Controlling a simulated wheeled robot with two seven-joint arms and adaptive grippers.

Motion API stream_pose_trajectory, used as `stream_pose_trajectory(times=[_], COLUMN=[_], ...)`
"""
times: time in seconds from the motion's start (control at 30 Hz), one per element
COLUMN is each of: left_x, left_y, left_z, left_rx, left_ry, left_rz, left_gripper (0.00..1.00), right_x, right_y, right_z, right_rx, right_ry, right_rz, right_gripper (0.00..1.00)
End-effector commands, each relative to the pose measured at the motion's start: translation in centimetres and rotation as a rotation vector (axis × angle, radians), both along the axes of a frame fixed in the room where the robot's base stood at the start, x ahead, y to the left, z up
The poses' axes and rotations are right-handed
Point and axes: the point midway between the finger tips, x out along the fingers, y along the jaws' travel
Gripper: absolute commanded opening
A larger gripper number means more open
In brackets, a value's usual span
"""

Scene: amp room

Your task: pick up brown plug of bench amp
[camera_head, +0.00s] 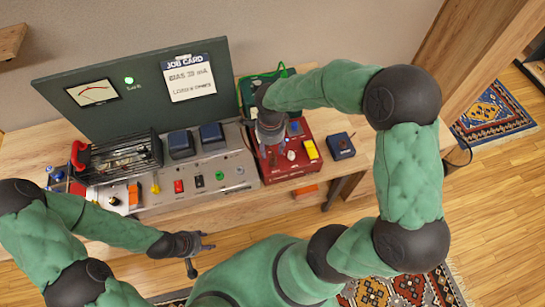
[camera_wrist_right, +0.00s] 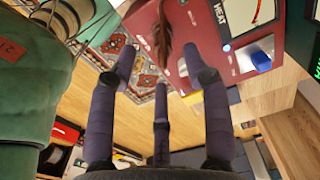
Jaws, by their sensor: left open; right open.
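The bench amp (camera_head: 210,170) is a grey panel on the wooden bench with a black cage, two dark transformers and a row of coloured parts. I cannot pick out a brown plug on it for certain. My right gripper (camera_head: 272,150) is over the red box (camera_head: 288,172), right of the amp, its fingers pointing down and open. In the right wrist view its open fingers (camera_wrist_right: 160,65) hold nothing, and a dark brown elongated piece (camera_wrist_right: 163,38) shows between them against the red box. My left gripper (camera_head: 200,250) is open and empty in front of the bench.
A dark upright panel with a meter, a green lamp and a job card (camera_head: 188,78) stands behind the amp. A small blue box (camera_head: 341,146) sits right of the red box. A green-edged case (camera_head: 246,92) stands behind the red box.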

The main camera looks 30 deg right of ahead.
Motion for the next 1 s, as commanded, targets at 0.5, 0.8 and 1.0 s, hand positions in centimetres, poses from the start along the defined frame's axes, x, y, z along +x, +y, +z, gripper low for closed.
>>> stream_pose_trajectory(times=[0.5, 0.8, 1.0], left_x=[0.0, 0.0, 0.0], left_y=[0.0, 0.0, 0.0], left_z=[-1.0, -1.4, -1.3], left_rx=[0.000, 0.000, 0.000], left_ry=[0.000, 0.000, 0.000], left_rz=[0.000, 0.000, 0.000], left_gripper=[0.49, 0.49, 0.49], right_x=[-0.3, -0.2, -0.2], right_y=[-0.6, -0.7, -0.7], right_z=[-4.5, -6.9, -6.8], right_rx=[0.002, 0.002, 0.002], right_ry=[0.003, -0.001, -0.001], right_rz=[-0.002, 0.001, 0.001], right_gripper=[0.49, 0.49, 0.26])
